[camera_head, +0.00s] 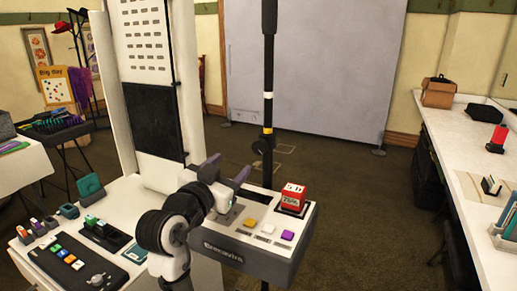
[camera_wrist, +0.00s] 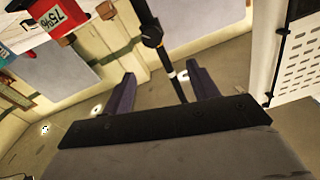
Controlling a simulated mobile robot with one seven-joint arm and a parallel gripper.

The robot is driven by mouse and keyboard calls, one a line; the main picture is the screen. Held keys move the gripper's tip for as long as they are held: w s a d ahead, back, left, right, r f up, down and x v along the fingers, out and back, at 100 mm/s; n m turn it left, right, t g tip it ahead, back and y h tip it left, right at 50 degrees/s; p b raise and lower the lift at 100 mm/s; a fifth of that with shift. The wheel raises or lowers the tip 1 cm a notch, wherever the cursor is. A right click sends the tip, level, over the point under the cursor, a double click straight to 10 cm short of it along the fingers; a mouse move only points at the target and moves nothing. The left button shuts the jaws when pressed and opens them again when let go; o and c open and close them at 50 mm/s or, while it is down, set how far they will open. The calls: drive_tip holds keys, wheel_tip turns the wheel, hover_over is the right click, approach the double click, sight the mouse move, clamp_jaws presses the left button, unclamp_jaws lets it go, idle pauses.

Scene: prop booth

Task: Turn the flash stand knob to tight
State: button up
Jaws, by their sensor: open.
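The flash stand is a black upright pole (camera_head: 268,60) with a white band and a yellow band, standing behind the console. Its black knob (camera_head: 263,146) sits on the pole just below the yellow band. My gripper (camera_head: 228,168) is open and empty, to the left of the knob and lower in the head view. In the wrist view, the pole (camera_wrist: 173,76) runs slantwise between the open fingers (camera_wrist: 160,73), and the dark knob (camera_wrist: 151,37) shows beyond the fingertips. The gripper appears apart from the knob. Any tightness marking is too small to read.
A grey console (camera_head: 255,258) with colored buttons and a red block (camera_head: 293,196) stands beside my gripper. A white panel (camera_head: 145,50) rises at the left. A long white counter (camera_head: 470,180) runs along the right. The floor (camera_head: 340,190) between is open.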

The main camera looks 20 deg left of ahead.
sight(258, 148)
drive_tip(key=shift+g+h, duration=0.3)
drive_tip(key=w+d+p, duration=0.1)
drive_tip(key=w, duration=0.3)
drive_tip(key=w+d+p, duration=0.1)
drive_tip(key=w+p, duration=0.1)
drive_tip(key=w, duration=0.3)
drive_tip(key=w+d+p, duration=0.1)
drive_tip(key=w, duration=0.3)
drive_tip(key=shift+w+d+f, duration=0.15)
drive_tip(key=shift+w+f, duration=0.25)
drive_tip(key=c, duration=1)
drive_tip(key=shift+m, duration=0.3)
